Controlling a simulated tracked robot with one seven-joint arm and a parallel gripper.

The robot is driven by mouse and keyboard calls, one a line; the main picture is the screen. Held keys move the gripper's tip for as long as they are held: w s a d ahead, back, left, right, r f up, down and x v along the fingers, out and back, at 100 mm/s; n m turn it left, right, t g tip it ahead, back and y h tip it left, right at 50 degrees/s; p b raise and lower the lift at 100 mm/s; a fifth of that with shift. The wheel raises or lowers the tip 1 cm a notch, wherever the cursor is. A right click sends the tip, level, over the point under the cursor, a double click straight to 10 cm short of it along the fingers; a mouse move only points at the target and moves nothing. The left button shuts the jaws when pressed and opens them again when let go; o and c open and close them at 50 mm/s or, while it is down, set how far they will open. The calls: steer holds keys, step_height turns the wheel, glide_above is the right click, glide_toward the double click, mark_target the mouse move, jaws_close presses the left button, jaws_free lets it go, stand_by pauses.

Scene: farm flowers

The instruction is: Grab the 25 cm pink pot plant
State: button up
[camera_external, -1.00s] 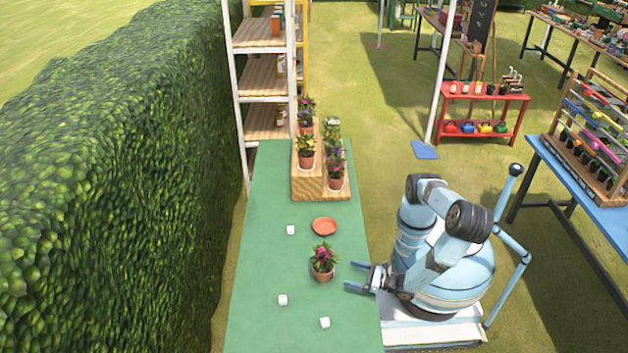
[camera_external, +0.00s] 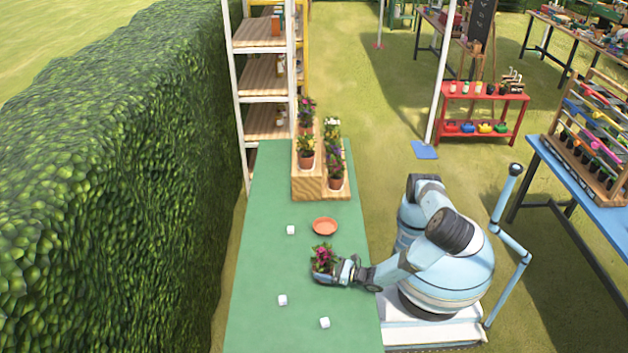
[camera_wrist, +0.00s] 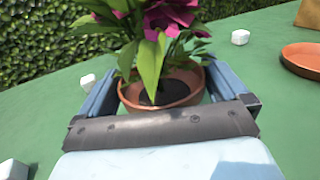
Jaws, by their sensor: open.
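The pink pot plant (camera_external: 324,256) stands on the green table, with pink flowers and green leaves. Its pot is mostly hidden by my gripper in the external view. In the wrist view the terracotta pot (camera_wrist: 160,92) sits upright between the two fingers, with dark soil and leaves above its rim. My gripper (camera_external: 326,270) is open, with a blue finger on each side of the pot. Slim gaps seem to show beside the pot; I cannot tell whether either finger touches it. The fingertips are hidden behind the pot and leaves.
An orange saucer (camera_external: 325,226) lies behind the plant on the green table (camera_external: 262,250). Several small white cubes, one at the front (camera_external: 325,322), lie around. A wooden stepped stand (camera_external: 308,183) with potted plants is at the table's far end. A hedge (camera_external: 110,180) runs along the left.

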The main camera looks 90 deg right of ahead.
steer(key=shift+w+d, duration=0.15)
steer(key=shift+w, duration=0.2)
steer(key=c, duration=1)
